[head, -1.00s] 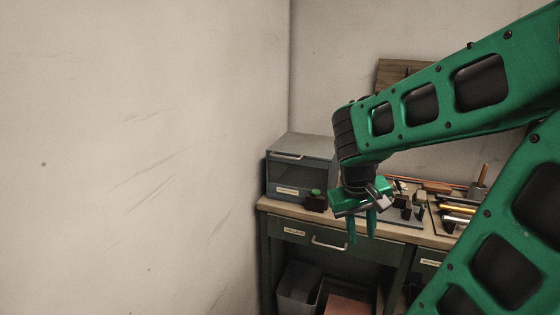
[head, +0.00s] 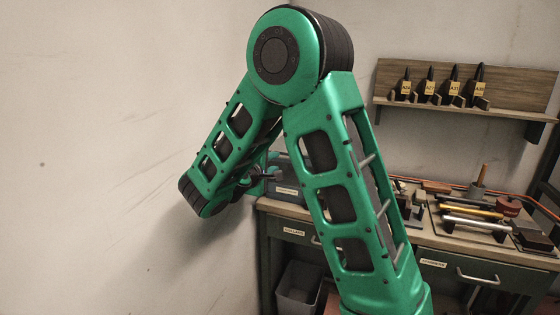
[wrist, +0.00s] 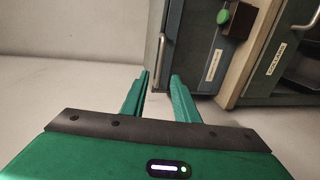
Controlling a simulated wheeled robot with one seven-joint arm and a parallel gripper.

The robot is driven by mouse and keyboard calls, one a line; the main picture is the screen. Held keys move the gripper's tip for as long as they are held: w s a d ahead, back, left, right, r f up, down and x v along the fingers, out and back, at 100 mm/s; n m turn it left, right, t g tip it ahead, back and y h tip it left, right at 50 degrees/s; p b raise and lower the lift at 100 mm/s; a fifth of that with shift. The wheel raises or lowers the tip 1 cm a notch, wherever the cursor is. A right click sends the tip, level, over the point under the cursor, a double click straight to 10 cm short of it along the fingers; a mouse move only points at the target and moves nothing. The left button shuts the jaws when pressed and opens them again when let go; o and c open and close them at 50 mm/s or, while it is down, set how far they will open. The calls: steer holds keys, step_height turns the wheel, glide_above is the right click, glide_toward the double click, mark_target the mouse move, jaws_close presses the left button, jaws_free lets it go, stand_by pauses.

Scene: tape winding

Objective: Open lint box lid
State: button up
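The grey lint box (head: 290,197) stands on the left end of the workbench, mostly hidden behind my arm in the head view. In the wrist view its labelled front (wrist: 203,50) appears turned sideways, with a bar handle (wrist: 161,50) along the lid. The lid looks shut. My gripper (wrist: 159,76) is open, with its two green fingers apart and nothing held. The lower end of the handle shows between the fingertips; I cannot tell whether they touch it. In the head view my gripper (head: 262,175) is partly hidden beside the box's left side.
A green knob (wrist: 223,14) on a dark block sits by the box front. The bench drawer (wrist: 290,50) has its own handle. A bare wall (head: 100,150) is close on the left. Rods (head: 470,212) and tools lie on the bench at right, below a shelf (head: 460,103).

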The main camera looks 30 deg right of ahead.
mark_target(283, 157)
steer(key=x, duration=1)
